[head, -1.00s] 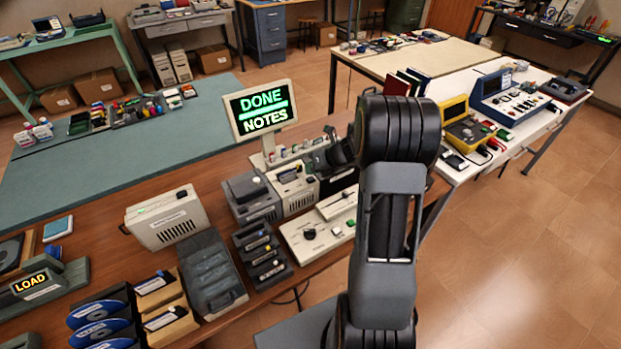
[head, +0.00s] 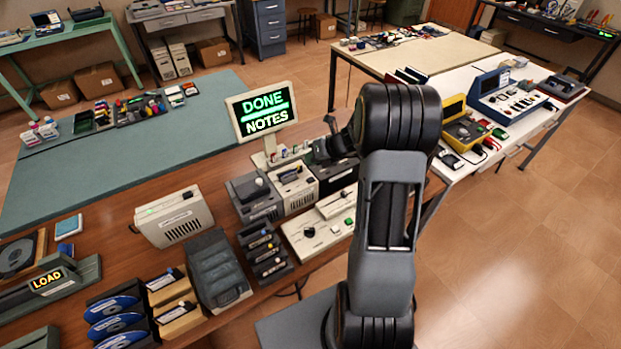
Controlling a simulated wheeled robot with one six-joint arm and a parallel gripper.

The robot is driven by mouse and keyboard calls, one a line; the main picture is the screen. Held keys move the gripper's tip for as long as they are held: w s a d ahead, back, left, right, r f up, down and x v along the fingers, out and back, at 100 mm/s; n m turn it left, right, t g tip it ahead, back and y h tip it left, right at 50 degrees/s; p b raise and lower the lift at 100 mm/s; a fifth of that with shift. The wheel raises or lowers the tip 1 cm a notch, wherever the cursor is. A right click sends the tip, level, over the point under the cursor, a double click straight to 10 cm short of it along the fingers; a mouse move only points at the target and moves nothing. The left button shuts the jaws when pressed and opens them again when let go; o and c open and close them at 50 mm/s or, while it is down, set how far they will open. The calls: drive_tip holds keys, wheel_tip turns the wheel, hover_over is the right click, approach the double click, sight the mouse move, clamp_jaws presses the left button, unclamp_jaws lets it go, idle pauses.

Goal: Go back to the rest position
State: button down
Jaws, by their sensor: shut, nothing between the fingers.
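My arm stands upright at the right of the middle in the head view, folded at a thick black elbow joint (head: 398,118) above a grey link (head: 386,250). Part of the arm beyond the elbow seems to show as a dark shape just left of the joint, over the wooden bench (head: 105,205). My gripper's fingers cannot be made out; they are hidden behind the arm or merge with dark items there. No object is seen held.
The bench carries a lit DONE NOTES sign (head: 262,112), a beige box (head: 174,216), a white panel with buttons (head: 318,236), a LOAD sign (head: 48,280) and disc sleeves (head: 115,320). A white table (head: 540,125) with instruments stands at right. The floor (head: 530,250) at right is clear.

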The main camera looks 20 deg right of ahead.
idle(0.5)
drive_tip(key=shift+s+f+n, duration=0.1)
drive_tip(key=shift+n, duration=1)
drive_tip(key=s+a+r+n+g+h, duration=0.15)
drive_tip(key=s+a+n+g, duration=0.3)
drive_tip(key=s+n, duration=1)
drive_tip(key=s+a+r+n+t+h, duration=0.1)
drive_tip(key=s+a+r+n+h, duration=0.1)
drive_tip(key=r+n, duration=0.4)
drive_tip(key=s+a+r+n+t+h, duration=0.1)
drive_tip(key=s+a+r+n, duration=0.3)
drive_tip(key=n, duration=1)
wheel_tip(320, 180, up, 3)
drive_tip(key=shift+s+a+r+h, duration=0.1)
drive_tip(key=shift+s+a+h, duration=0.25)
drive_tip(key=shift+s+h, duration=0.5)
